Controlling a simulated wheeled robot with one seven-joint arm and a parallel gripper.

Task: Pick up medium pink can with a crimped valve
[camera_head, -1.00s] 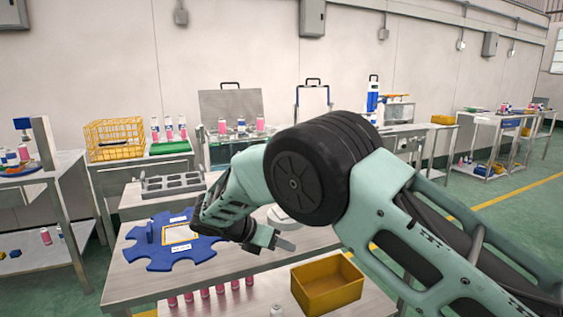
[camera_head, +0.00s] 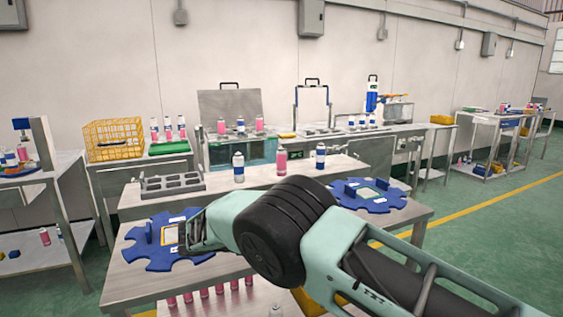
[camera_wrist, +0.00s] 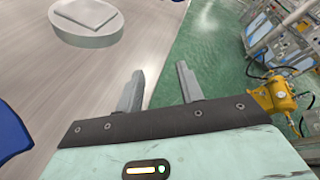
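A pink can (camera_head: 281,159) stands upright on the back ledge of the middle table, between a white can with a blue band (camera_head: 238,166) and a white-and-blue can (camera_head: 320,156). Its valve is too small to tell whether it is crimped. Smaller pink cans (camera_head: 220,290) stand in a row on the lower shelf. In the wrist view, my gripper (camera_wrist: 160,69) is open and empty, over the table edge and green floor, with no can near it.
Blue notched discs lie on the table at left (camera_head: 155,262) and right (camera_head: 395,203). A grey slotted rack (camera_head: 172,185) stands behind the left disc. A round grey piece (camera_wrist: 85,32) shows in the wrist view. A yellow bin (camera_head: 310,303) sits below, partly hidden.

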